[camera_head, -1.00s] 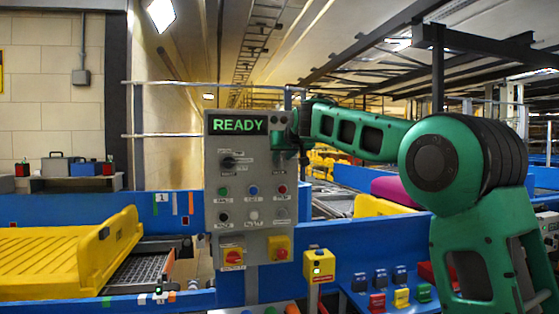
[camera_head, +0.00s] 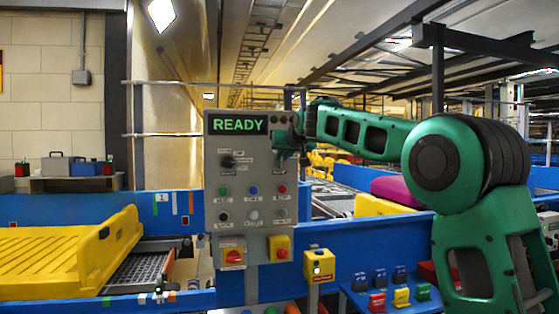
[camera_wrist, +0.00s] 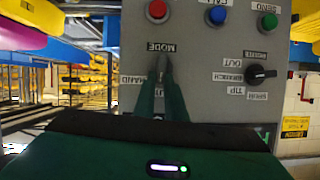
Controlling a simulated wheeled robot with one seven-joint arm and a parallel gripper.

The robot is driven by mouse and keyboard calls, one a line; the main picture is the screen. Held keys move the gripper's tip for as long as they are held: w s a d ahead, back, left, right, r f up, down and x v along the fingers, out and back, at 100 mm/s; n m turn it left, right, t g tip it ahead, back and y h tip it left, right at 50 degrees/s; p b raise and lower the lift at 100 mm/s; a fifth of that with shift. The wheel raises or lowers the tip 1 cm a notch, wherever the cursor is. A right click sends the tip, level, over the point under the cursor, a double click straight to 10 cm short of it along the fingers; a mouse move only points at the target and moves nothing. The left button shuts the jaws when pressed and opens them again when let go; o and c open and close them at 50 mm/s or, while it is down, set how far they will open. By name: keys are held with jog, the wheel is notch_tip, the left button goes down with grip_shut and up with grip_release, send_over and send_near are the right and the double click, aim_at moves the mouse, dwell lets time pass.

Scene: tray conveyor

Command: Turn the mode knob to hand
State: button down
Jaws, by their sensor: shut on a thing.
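The grey control panel (camera_head: 212,175) stands upright with a lit READY display (camera_head: 238,125). In the wrist view, which shows the panel upside down, the mode knob (camera_wrist: 161,62) sits by the MODE label (camera_wrist: 161,47). My gripper (camera_wrist: 160,76) is shut on this knob, its two green fingers on either side of it. The HAND label (camera_wrist: 132,80) shows to the left of the fingers. The fingers hide most of the knob, so its exact setting is unclear. In the head view my gripper (camera_head: 282,146) is at the panel's upper right and covers the knob.
Another black selector knob (camera_head: 228,161) is at the panel's upper left, with several coloured buttons below. A yellow tray (camera_head: 65,262) lies on the conveyor at left. A blue rail (camera_head: 400,240) runs below my arm.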

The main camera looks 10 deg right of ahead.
jog(key=m+y, duration=0.1)
jog(key=m, duration=0.1)
jog(key=d+f+m+y, duration=0.1)
jog(key=m+y, duration=0.1)
jog(key=m, duration=0.1)
jog(key=d+m+t+y, duration=0.1)
jog(key=m+y, duration=0.1)
jog(key=shift+d+f, duration=0.1)
jog(key=shift+f, duration=0.2)
jog(key=shift+m, duration=0.4)
dwell(0.4)
jog(key=c, duration=1.8)
grip_release()
jog(key=v, duration=1)
jog(key=shift+s, duration=0.3)
jog(key=shift+d+f, duration=0.1)
